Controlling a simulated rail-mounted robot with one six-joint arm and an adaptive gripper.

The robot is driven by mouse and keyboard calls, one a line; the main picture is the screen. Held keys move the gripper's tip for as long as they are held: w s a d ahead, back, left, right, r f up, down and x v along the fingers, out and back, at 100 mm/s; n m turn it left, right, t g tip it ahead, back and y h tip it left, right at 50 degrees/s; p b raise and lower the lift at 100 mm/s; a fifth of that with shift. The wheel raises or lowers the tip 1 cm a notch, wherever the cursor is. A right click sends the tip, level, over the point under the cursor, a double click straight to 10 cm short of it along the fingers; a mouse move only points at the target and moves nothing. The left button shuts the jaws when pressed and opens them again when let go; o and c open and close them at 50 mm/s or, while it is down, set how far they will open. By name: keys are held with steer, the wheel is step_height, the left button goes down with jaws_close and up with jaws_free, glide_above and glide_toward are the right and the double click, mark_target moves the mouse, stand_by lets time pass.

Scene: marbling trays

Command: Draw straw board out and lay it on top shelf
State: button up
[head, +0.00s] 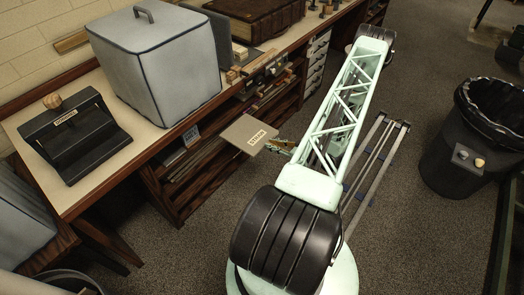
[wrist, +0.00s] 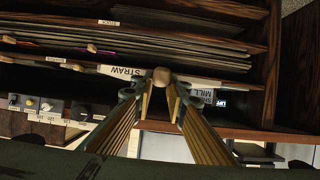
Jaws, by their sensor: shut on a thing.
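The straw board (head: 240,131) is a flat grey-beige sheet with a white label on its right edge. In the head view it sticks out in front of the wooden shelf unit (head: 160,184) under the bench. In the wrist view its front edge with the STRAW label (wrist: 121,71) shows, with a round wooden knob (wrist: 162,77) at the fingertips. My gripper (head: 276,146) is shut on the board at this front edge, and its fingers also show in the wrist view (wrist: 162,95). The board's far edge is hidden in the wrist view.
Other boards (wrist: 150,44) lie in the shelf slots, some with small knobs. A MILL label (wrist: 208,101) shows beside my fingers. On the bench stand a grey covered box (head: 150,65) and a black device (head: 70,135). A black bin (head: 470,135) stands at right.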

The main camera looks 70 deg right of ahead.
mark_target(244, 133)
steer(key=shift+w+a+f, duration=0.2)
steer(key=shift+a+f, duration=0.15)
steer(key=shift+a, duration=0.15)
steer(key=shift+w+a+f, duration=0.15)
steer(key=shift+a+f, duration=0.15)
steer(key=shift+a, duration=0.15)
steer(key=shift+f+b, duration=0.1)
steer(key=shift+b, duration=0.3)
steer(key=shift+w+d+f+b, duration=0.15)
steer(key=shift+w+d+b, duration=0.6)
steer(key=shift+w, duration=2.3)
steer(key=shift+w+d+f+b, duration=0.15)
steer(key=shift+w+d+b, duration=0.6)
steer(key=shift+w, duration=2.3)
steer(key=shift+w+d+f+b, duration=0.15)
steer(key=shift+w+d+b, duration=0.6)
steer(key=shift+w, duration=2.3)
steer(key=shift+w+d+b, duration=0.65)
steer(key=shift+w, duration=1.75)
steer(key=shift+w+d+b, duration=0.6)
steer(key=shift+w+b, duration=0.1)
steer(key=shift+w, duration=1.7)
steer(key=shift+w+d+b, duration=0.65)
steer(key=shift+w, duration=1.75)
steer(key=shift+f+b, duration=0.35)
steer(key=shift+f, duration=0.05)
